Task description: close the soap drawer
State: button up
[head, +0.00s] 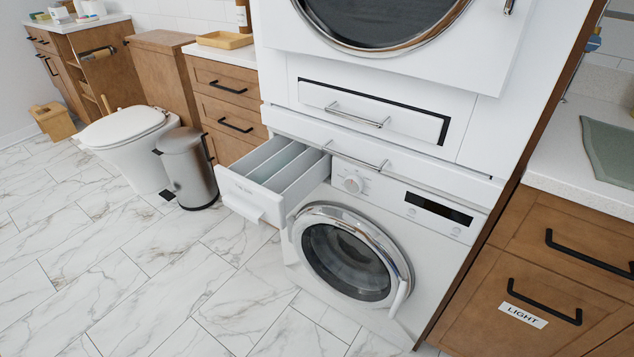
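The soap drawer (251,197) is pulled well out from the upper left of the lower washing machine (422,268). It is white, with long inner compartments that look empty and a moulded grip (262,215) on its front face. The machine's round glass door (347,262) is shut, just below and to the right of the drawer. My gripper is not in view, so its state is hidden.
A steel pedal bin (187,170) and a toilet (125,137) stand left of the drawer. Wooden cabinets flank the machine, one labelled LIGHT (523,316) at right. The marble floor (150,270) in front is clear.

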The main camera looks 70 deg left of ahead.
aim_at(267, 184)
jog(key=j+u, duration=0.15)
jog(key=u, duration=2.45)
jog(key=k+l+u, duration=0.3)
jog(key=i+l, duration=0.05)
jog(key=i, duration=0.05)
